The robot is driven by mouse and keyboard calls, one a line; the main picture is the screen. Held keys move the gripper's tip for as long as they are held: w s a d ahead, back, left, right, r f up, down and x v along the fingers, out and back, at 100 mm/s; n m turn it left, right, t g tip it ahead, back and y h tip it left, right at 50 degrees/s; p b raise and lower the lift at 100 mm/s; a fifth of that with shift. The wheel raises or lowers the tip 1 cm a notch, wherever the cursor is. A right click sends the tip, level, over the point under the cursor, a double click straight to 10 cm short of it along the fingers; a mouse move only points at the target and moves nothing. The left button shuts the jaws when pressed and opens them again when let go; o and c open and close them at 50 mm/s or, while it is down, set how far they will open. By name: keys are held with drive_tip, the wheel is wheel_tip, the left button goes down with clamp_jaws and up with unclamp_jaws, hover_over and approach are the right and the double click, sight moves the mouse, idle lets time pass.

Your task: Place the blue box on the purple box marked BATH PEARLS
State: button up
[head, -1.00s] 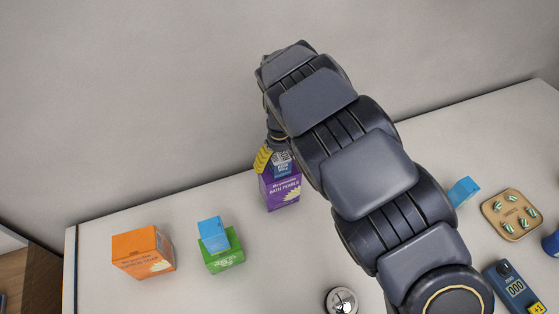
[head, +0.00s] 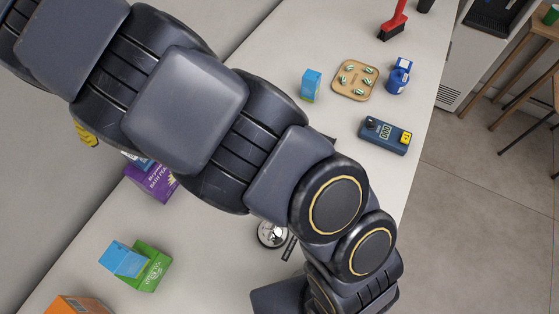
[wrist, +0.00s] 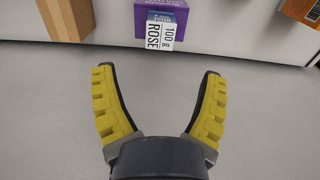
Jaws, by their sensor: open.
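The purple BATH PEARLS box (head: 151,183) stands near the counter's back edge in the head view, partly behind my arm. It also shows at the top of the wrist view (wrist: 185,18). A small dark blue box (head: 138,161) with a white label reading 100 g ROSE rests on its top; in the wrist view the label side of this blue box (wrist: 160,30) shows against the purple. My gripper (wrist: 160,105) is open and empty, its yellow fingers apart from both boxes. In the head view only one yellow finger shows beside my arm.
A light blue box (head: 122,259) sits on a green box (head: 150,268), with an orange box (head: 77,305) nearby. Another light blue box (head: 311,85) stands by a wooden tray (head: 355,95), a blue bottle (head: 398,77) and a meter (head: 385,135). A bell-like object (head: 271,233) is mid-counter.

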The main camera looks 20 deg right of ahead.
drive_tip(key=s+d+r+m, duration=0.3)
drive_tip(key=d, duration=0.6)
drive_tip(key=s+d+r+m, duration=0.2)
drive_tip(key=d+r, duration=0.1)
drive_tip(key=d, duration=0.6)
drive_tip(key=s+d+m, duration=0.1)
drive_tip(key=s+d, duration=0.2)
drive_tip(key=s, duration=0.4)
drive_tip(key=s+d+f+m+g, duration=0.1)
drive_tip(key=s+d, duration=0.2)
drive_tip(key=s, duration=0.4)
drive_tip(key=s+d+m, duration=0.2)
drive_tip(key=s+d, duration=0.1)
drive_tip(key=s, duration=0.3)
drive_tip(key=shift+s+d+f+g, duration=0.2)
drive_tip(key=shift+s+d+g, duration=0.1)
drive_tip(key=shift+s+d, duration=0.1)
